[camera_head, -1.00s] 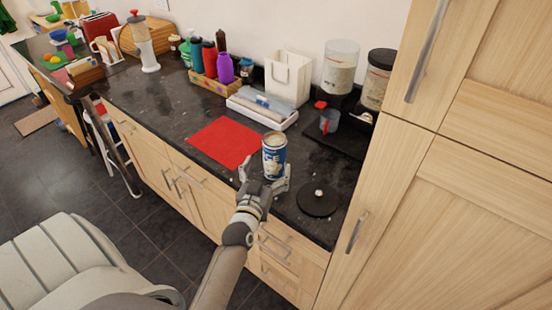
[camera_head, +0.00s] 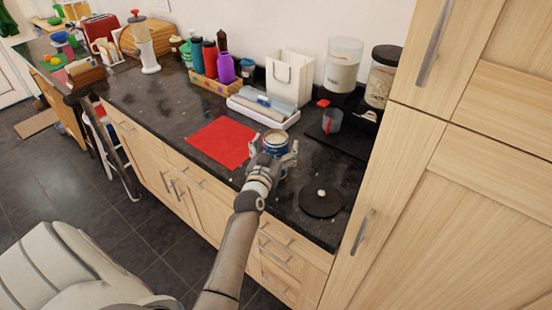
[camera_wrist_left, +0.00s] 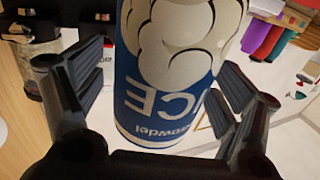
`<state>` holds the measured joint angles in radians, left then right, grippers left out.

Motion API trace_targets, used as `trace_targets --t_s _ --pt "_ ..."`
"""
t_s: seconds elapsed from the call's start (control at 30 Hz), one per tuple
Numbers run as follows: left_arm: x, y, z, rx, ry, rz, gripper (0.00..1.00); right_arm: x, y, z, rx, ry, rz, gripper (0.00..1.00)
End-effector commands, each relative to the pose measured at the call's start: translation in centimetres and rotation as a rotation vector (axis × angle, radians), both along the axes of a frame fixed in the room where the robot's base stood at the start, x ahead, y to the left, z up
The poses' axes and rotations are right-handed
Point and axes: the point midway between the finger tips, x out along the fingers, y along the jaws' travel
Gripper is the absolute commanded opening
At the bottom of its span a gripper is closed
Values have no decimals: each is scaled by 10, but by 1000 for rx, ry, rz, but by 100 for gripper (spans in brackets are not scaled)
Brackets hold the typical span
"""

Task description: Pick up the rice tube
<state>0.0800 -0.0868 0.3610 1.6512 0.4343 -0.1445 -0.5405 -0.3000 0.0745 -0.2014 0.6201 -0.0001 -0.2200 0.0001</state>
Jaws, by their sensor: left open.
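The rice tube (camera_head: 275,141), a blue and white can with a pale top, stands upright on the dark counter (camera_head: 335,174), right of the red mat. My left gripper (camera_head: 273,152) is open, with its fingers on either side of the tube, and hides its lower part in the head view. In the left wrist view the tube (camera_wrist_left: 168,100) fills the space between the two dark fingers (camera_wrist_left: 160,95), and its lettering is upside down. A gap shows on the left side; contact on the right cannot be told. My right gripper is not in view.
A red mat (camera_head: 221,142) lies left of the tube. A round black disc with a pale knob (camera_head: 321,201) lies to its right. Behind stand a white tray (camera_head: 262,110), a white holder (camera_head: 290,78) and dispensers (camera_head: 340,70). A tall wooden cabinet (camera_head: 440,190) bounds the right.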

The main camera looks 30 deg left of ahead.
Motion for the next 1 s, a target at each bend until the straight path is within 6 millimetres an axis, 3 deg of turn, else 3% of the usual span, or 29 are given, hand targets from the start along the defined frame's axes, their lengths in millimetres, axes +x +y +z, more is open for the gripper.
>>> trace_targets --t_s 0.13,0.63,1.0 --pt "0 0 0 0 0 0 87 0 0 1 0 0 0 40" --pt "0 0 2 1 -4 1 25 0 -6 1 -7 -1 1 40" --pt "0 0 7 1 -4 1 25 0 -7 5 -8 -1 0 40"
